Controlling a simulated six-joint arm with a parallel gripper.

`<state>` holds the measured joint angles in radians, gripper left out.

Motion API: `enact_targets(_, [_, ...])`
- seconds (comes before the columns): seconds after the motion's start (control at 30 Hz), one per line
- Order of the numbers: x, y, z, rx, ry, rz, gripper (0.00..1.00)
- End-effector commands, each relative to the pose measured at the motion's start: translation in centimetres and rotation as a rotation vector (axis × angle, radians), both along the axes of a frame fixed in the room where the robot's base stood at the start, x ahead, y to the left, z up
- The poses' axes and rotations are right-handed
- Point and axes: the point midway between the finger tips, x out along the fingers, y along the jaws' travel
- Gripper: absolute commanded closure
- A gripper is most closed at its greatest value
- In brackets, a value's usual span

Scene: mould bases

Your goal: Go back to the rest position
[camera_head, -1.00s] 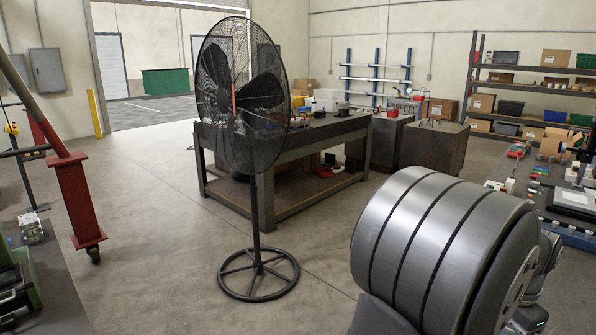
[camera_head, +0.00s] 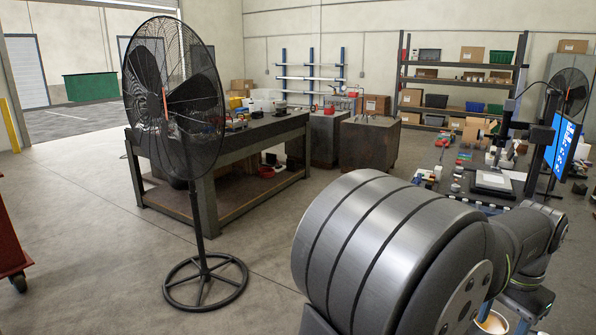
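In the head view my own arm fills the lower right, with a large ribbed metal joint in front and a darker link reaching right. My gripper is not in view; whether it holds anything cannot be seen. A workbench (camera_head: 505,204) with small parts and a white tray-like item (camera_head: 492,181) stands behind my arm at the right. A blue-lit monitor (camera_head: 562,146) stands at its right side.
A black pedestal fan (camera_head: 203,262) stands on the floor at left centre. Behind it is a heavy work table (camera_head: 228,194) with tools on top. Two dark metal blocks (camera_head: 369,146) and shelving with boxes (camera_head: 455,80) stand at the back. Open floor (camera_head: 80,240) lies at the left.

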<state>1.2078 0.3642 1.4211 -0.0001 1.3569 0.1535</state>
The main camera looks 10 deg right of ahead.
Motion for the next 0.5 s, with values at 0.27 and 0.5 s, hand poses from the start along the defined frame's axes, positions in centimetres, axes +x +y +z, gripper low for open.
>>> enact_targets(0.27, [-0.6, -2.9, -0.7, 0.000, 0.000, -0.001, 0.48])
enact_targets(0.5, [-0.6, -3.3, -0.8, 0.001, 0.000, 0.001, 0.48])
